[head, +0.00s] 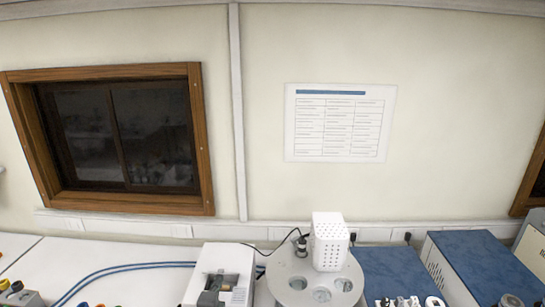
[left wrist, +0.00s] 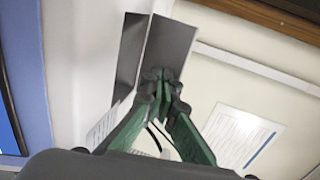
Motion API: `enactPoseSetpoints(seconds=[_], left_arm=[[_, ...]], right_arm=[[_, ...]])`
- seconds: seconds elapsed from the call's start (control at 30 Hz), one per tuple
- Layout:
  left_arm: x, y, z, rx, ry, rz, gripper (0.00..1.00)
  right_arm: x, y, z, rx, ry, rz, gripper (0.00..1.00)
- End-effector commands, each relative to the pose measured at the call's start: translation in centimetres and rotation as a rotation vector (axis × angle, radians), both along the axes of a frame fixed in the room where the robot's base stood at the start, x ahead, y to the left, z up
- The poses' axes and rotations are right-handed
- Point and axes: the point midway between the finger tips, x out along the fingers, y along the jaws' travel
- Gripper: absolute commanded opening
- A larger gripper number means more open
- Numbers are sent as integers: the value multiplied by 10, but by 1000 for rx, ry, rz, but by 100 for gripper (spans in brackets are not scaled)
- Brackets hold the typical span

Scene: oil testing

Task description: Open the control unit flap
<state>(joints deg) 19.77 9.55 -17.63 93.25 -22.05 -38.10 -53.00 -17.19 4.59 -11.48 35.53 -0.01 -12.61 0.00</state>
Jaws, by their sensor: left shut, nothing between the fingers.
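The control unit is a white box (head: 208,255) at the bottom middle of the head view. In the left wrist view its pale side (left wrist: 82,65) has a dark rectangular area (left wrist: 129,60). A flat dark grey panel, which looks like the flap (left wrist: 172,42), stands out at an angle beside that area. My left gripper (left wrist: 162,78) is shut and empty, with its green fingertips at the lower end of this panel. I cannot tell whether they touch it. My right gripper is not in view.
A round grey device with a white perforated block (head: 329,240) stands just right of the control unit. Blue-topped boxes (head: 480,262) stand farther right. Blue hoses (head: 130,267) cross the white bench (head: 80,255) on the left. Coloured knobs (head: 10,285) sit at the lower left corner.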

Motion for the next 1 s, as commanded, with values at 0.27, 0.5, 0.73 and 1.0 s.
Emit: enactPoseSetpoints(seconds=[0.27,0.5,0.73,1.0], left_arm=[[17,-1,0,1,-2,0,0],[29,-1,0,0,-2,0,0],[31,-1,1,0,-1,0,0],[34,-1,1,0,-1,0,0]], right_arm=[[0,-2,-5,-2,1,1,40],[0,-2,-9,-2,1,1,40],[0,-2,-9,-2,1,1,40],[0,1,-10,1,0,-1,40]])
